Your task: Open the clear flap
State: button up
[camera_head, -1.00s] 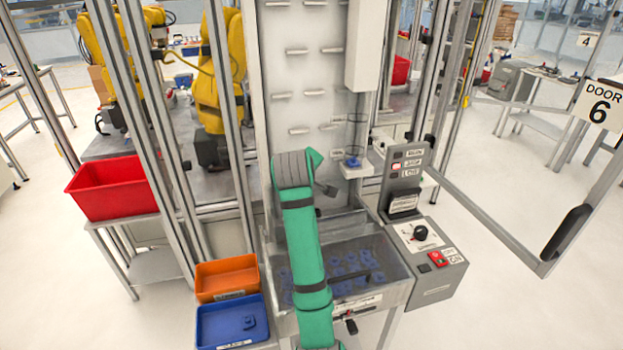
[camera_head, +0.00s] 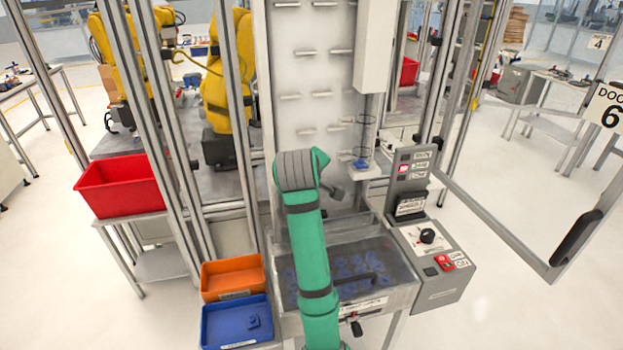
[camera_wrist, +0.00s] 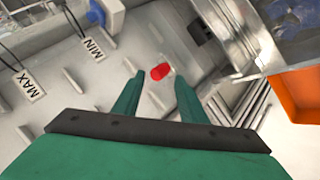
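The clear flap (camera_head: 375,256) lies over a metal bin holding several blue parts, in the middle of the head view. It looks closed. A dark handle (camera_head: 358,280) sits near its front edge. My green arm crosses the bin's left part and hides some of the flap. My gripper's fingers are not clear in the head view. In the wrist view my gripper (camera_wrist: 157,95) is open, with two green fingers apart and nothing held. A small red object (camera_wrist: 160,71) shows beyond the fingertips. Part of the bin with blue parts (camera_wrist: 292,30) shows at the upper right of the wrist view.
An orange tray (camera_head: 232,272) and a blue tray (camera_head: 207,325) stand left of the bin. A control box (camera_head: 440,265) with a red switch stands right of it. A pegged white panel (camera_head: 310,75) rises behind. An open door frame (camera_head: 490,228) extends at the right.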

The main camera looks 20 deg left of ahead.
jog(key=v, duration=0.7)
jog(key=shift+r, duration=0.15)
jog(key=shift+w, duration=0.1)
